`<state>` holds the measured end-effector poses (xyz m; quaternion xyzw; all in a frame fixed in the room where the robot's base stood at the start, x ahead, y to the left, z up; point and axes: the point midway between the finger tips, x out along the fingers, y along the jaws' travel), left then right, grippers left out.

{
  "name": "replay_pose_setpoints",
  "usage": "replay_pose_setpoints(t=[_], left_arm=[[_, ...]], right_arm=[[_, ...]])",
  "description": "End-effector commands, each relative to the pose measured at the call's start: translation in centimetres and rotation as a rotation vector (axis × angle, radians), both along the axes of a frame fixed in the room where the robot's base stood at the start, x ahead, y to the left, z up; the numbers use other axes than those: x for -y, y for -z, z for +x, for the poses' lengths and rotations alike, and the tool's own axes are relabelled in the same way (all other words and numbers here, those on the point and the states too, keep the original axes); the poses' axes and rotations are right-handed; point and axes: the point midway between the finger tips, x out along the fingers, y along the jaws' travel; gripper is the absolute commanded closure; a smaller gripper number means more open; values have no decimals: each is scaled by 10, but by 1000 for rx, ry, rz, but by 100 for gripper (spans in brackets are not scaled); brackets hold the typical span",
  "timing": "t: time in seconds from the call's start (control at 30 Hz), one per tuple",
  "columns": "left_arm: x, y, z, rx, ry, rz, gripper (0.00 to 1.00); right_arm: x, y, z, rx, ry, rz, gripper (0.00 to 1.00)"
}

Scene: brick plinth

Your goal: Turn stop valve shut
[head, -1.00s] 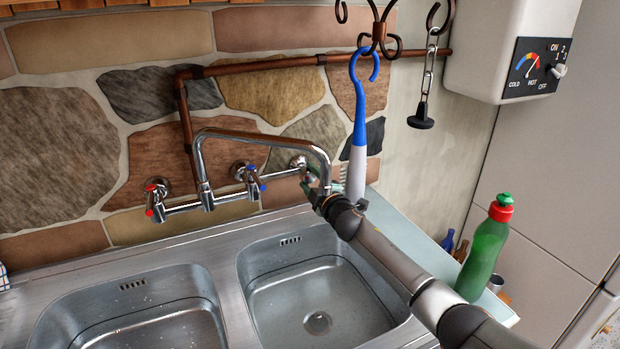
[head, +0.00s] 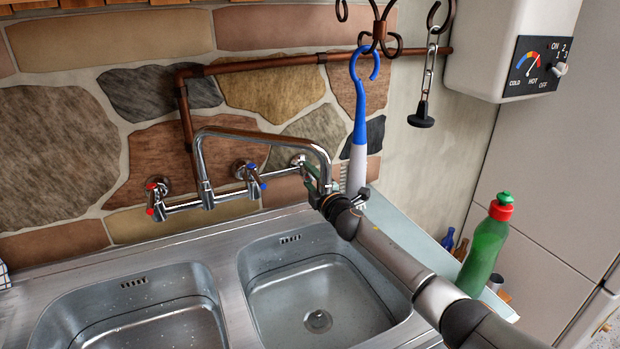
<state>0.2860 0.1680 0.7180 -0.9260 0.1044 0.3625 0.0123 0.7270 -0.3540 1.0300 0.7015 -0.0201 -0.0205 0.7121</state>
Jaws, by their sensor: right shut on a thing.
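The stop valve is on the wall behind the right end of the tap, with a round chrome fitting (head: 298,161) and a green handle (head: 309,172) slanting down to the right from it. My right gripper (head: 317,190) is shut on the green handle, beside the downturned end of the tap spout. The spout and my gripper hide part of the valve, so the handle's exact angle is hard to tell. My left gripper is not in view.
The chrome mixer tap (head: 205,180) arches close to my right gripper. A blue and white hook-ended brush (head: 358,140) hangs just right of it. Below is a double sink (head: 225,285). A green bottle (head: 484,250) stands near my right forearm.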

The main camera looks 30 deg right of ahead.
Motion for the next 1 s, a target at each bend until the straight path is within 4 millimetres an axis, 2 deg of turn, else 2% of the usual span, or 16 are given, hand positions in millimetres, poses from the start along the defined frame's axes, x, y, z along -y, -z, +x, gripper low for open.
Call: replay_pose_setpoints(t=[0.13,0.17,0.4,0.77,1.0], left_arm=[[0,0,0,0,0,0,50],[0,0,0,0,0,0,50],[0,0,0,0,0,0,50],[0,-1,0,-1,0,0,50],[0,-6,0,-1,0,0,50]], right_arm=[[0,0,0,-1,0,-4,97],[0,0,0,-1,0,-4,40],[0,0,0,0,0,-2,13],[0,0,-3,0,-1,0,13],[-2,0,-28,-1,-2,-2,13]])
